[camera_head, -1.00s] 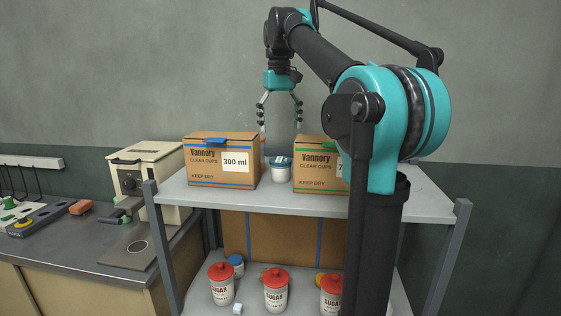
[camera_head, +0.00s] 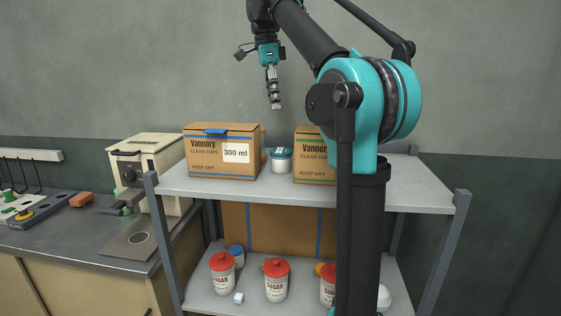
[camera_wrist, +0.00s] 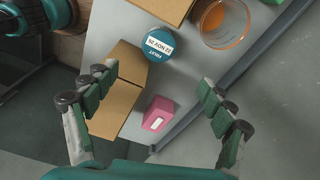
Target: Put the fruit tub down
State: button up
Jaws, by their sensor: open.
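The fruit tub (camera_head: 281,160) is a small white tub with a blue-green lid. It stands upright on the grey top shelf (camera_head: 300,195), between two cardboard boxes. In the wrist view the fruit tub's labelled lid (camera_wrist: 158,43) shows from above, beyond the fingertips. My gripper (camera_head: 274,104) hangs in the air above the shelf, clear of the tub. In the wrist view my gripper (camera_wrist: 156,83) has its fingers wide apart with nothing held between them. In the head view the fingers overlap edge-on.
A 300 ml cup box (camera_head: 222,152) stands left of the tub, and another cup box (camera_head: 312,160) right. The wrist view shows a pink box (camera_wrist: 157,114) and a clear vessel with orange contents (camera_wrist: 222,22). Red-lidded sugar jars (camera_head: 276,281) stand on the lower shelf.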

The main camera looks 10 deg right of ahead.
aim_at(280, 150)
jog(key=shift+m, duration=0.4)
jog(key=f, duration=0.5)
jog(key=d+f, duration=0.1)
jog(key=f, duration=0.5)
jog(key=d+f, duration=0.1)
jog(key=f, duration=0.5)
jog(key=shift+s+f, duration=0.1)
jog(key=shift+s, duration=0.1)
jog(key=c, duration=1.5)
